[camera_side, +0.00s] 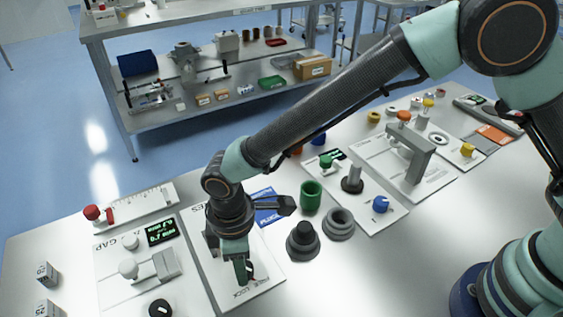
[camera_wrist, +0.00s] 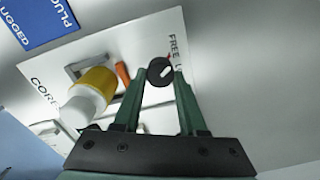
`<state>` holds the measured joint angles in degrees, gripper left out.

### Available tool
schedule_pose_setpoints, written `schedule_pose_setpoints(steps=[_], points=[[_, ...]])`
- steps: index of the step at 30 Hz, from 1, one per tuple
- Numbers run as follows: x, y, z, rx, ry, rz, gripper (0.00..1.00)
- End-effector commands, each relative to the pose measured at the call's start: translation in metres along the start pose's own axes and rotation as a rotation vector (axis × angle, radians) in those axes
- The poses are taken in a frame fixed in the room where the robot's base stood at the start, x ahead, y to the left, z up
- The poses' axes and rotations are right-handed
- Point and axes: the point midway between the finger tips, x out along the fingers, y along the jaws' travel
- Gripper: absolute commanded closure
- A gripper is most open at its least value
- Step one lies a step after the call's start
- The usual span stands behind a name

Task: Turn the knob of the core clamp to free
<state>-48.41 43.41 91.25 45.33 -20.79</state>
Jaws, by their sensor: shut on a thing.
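The core clamp's knob (camera_wrist: 159,72) is a small black disc with a white mark, near the top middle of the wrist view. My gripper (camera_wrist: 160,76) is shut on it, with one green finger on each side. The white core clamp panel (camera_wrist: 140,32) carries the printed words CORE and FREE, with more lettering partly hidden. In the side view my gripper (camera_side: 243,280) points down at the front part of this panel (camera_side: 268,280), and the fingers mostly hide the knob there.
A yellow and white cylinder (camera_wrist: 98,82) and an orange piece (camera_wrist: 122,73) are beside the knob. A blue card (camera_wrist: 38,22) lies beyond the panel. In the side view, a black stepped knob (camera_side: 303,240) and green cup (camera_side: 311,196) stand right; the gap panel (camera_side: 115,285) is left.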

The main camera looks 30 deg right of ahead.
Motion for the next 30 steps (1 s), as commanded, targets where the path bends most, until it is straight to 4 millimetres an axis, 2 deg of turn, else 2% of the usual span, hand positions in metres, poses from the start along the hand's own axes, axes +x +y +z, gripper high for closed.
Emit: schedule_pose_setpoints(steps=[9, 24, 25, 26, 27, 30], points=[[-0.0003, -0.0004, 0.0007, -0.101, -0.002, -0.001, 1.0], [-0.0003, -0.0005, 0.0006, -0.118, -0.002, -0.001, 1.0], [-0.0003, -0.0005, 0.0006, -0.118, -0.002, -0.001, 0.48], [-0.0003, -0.0005, 0.0006, -0.118, -0.002, -0.001, 0.36], [-0.0002, -0.0005, 0.0005, -0.118, -0.002, -0.001, 0.29], [-0.0002, -0.0005, 0.0004, -0.117, -0.001, 0.0, 0.29]])
